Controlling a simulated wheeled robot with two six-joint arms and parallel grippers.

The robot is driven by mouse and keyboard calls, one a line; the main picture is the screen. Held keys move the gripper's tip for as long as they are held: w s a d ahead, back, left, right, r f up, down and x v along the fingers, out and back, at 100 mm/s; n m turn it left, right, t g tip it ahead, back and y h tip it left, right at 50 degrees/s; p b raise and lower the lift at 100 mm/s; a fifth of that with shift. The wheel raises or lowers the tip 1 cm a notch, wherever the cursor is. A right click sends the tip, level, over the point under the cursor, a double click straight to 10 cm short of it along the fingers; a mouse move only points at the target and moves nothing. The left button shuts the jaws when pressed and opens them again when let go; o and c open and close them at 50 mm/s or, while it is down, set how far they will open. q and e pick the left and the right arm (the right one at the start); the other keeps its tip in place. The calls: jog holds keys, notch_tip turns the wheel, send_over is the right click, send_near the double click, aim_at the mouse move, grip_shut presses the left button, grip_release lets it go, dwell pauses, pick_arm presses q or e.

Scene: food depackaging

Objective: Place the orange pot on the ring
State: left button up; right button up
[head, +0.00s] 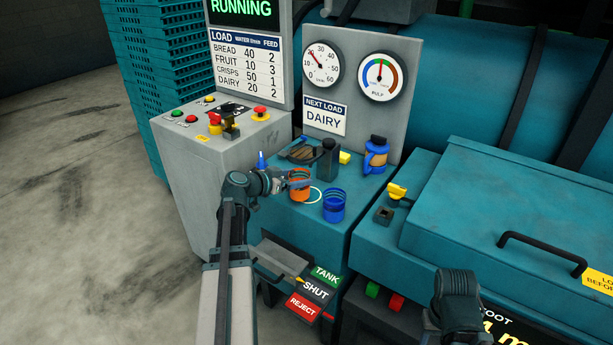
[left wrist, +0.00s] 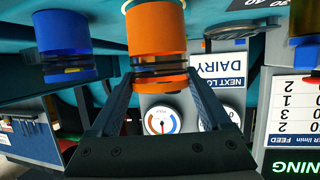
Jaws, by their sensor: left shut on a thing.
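The orange pot (head: 299,183) is held in my left gripper (head: 290,184), whose fingers are shut on it at the teal worktop. In the left wrist view, which is upside down, the orange pot (left wrist: 157,32) sits between the two fingertips. The pale ring (head: 318,196) shows on the worktop just right of the pot, partly hidden behind it. I cannot tell whether the pot touches the worktop. Of my right arm only a dark part shows at the lower right; its fingers are not seen.
A blue pot (head: 334,207) stands close to the right of the ring. A gauge panel (head: 358,85) rises at the back. A teal lidded box (head: 510,215) stands to the right.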

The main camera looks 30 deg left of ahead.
aim_at(306, 176)
pick_arm(q)
jog(key=w, duration=0.2)
jog(key=w+d, duration=0.1)
jog(key=w, duration=0.1)
jog(key=shift+w, duration=0.1)
jog(key=shift+w+d+f+b, duration=0.15)
jog(key=shift+f+b, duration=0.55)
jog(key=shift+f, duration=0.2)
jog(key=shift+r, duration=0.15)
jog(key=o, duration=1.2)
jog(key=shift+c, duration=0.2)
